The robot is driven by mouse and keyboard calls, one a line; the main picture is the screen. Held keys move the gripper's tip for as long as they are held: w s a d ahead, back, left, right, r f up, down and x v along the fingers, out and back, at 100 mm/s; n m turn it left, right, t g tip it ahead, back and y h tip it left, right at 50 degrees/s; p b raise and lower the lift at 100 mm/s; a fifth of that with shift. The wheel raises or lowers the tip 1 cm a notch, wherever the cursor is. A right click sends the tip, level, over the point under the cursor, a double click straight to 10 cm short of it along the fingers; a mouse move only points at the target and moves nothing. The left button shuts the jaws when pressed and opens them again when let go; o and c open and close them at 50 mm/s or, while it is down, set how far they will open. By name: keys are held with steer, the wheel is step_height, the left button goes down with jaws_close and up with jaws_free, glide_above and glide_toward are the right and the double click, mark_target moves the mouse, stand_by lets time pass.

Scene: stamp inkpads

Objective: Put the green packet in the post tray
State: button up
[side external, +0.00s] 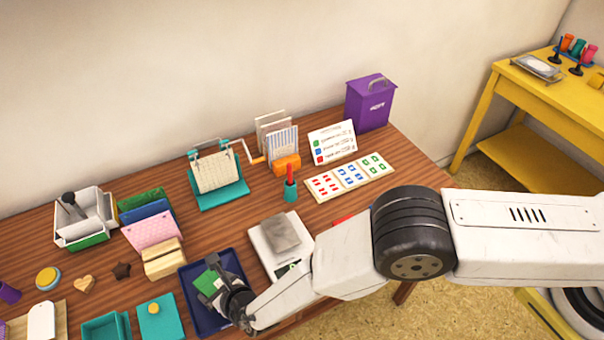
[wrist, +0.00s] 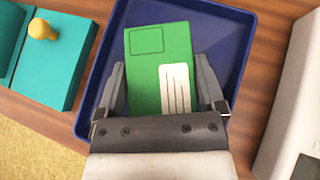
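The green packet (wrist: 145,75), with a white lined label, is between the two fingers of my gripper (wrist: 160,75) in the wrist view. The fingers stand apart, one close along each long side. I cannot tell whether they press on it. The packet also shows in the side view (side external: 206,282), partly hidden by my gripper (side external: 224,287). A dark blue tray (wrist: 233,30) lies beneath the packet, and its rim shows around it. The tray is also in the side view (side external: 232,257). I cannot tell whether the packet touches the tray floor.
A teal pad with a yellow knob (side external: 160,318) lies left of the tray. A white scale with a grey block (side external: 268,250) stands right. A wooden block (side external: 163,262) and coloured envelope holders (side external: 150,215) stand behind the tray. A purple box (side external: 368,103) is at the back.

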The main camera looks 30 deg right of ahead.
steer(key=shift+r, duration=0.15)
steer(key=shift+s+d+r, duration=0.15)
steer(key=shift+s+r, duration=0.2)
steer(key=shift+s, duration=0.05)
steer(key=shift+v, duration=3.2)
